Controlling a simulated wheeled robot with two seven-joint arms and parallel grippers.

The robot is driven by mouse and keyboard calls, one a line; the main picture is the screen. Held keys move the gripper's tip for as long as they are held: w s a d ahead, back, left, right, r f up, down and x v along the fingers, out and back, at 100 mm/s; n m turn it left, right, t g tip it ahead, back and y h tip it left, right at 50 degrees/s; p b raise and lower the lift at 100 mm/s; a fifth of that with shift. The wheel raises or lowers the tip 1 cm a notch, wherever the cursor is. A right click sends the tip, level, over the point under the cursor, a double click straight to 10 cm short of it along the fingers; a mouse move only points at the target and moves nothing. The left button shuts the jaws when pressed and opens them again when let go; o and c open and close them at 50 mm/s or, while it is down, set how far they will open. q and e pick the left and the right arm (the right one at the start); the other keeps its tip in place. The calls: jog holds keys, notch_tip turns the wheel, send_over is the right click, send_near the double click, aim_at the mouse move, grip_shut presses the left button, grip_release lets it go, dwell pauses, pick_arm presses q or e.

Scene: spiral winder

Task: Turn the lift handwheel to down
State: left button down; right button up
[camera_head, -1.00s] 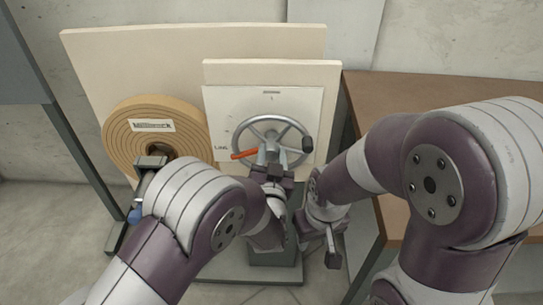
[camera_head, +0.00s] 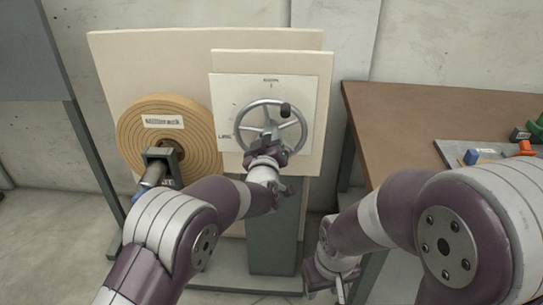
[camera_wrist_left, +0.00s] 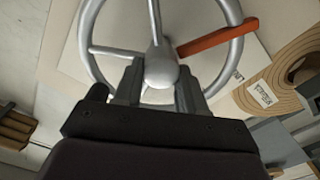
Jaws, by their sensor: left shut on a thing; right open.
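The lift handwheel (camera_head: 239,122) is a grey spoked wheel in front of a white marked plate (camera_head: 228,90). Its black crank knob (camera_head: 285,109) is at the upper right of the rim. My left gripper (camera_head: 270,152) is at the lower middle of the wheel. In the left wrist view its fingers (camera_wrist_left: 160,90) are shut about the wheel's hub (camera_wrist_left: 161,70). A red-orange pointer (camera_wrist_left: 220,37) crosses the rim there; I cannot make it out in the head view. My right gripper (camera_head: 337,285) is open and empty, low and right of the stand.
A tan coil (camera_head: 204,135) stands left of the wheel on a dark spindle. A brown table (camera_head: 395,110) is at the right, with a grey tray (camera_head: 452,153) of coloured parts. Pale boards (camera_head: 150,65) stand behind the wheel.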

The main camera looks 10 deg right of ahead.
pick_arm(q)
jog(key=n+b, duration=0.3)
jog(key=n, duration=0.1)
jog(key=n+b, duration=0.4)
jog(key=f+n+b, duration=0.1)
jog(key=n+b, duration=0.2)
jog(key=b, duration=0.1)
jog(key=shift+a+n, duration=0.15)
jog(key=shift+n, duration=0.25)
jog(key=n+b, duration=0.5)
jog(key=n, duration=0.4)
jog(key=n+b, duration=0.5)
jog(key=n, duration=0.5)
jog(key=d+n+b, duration=0.1)
jog(key=n+b, duration=0.4)
jog(key=n, duration=0.5)
jog(key=shift+s+r, duration=0.1)
jog(key=c, duration=0.6)
grip_release()
jog(key=shift+c, duration=0.2)
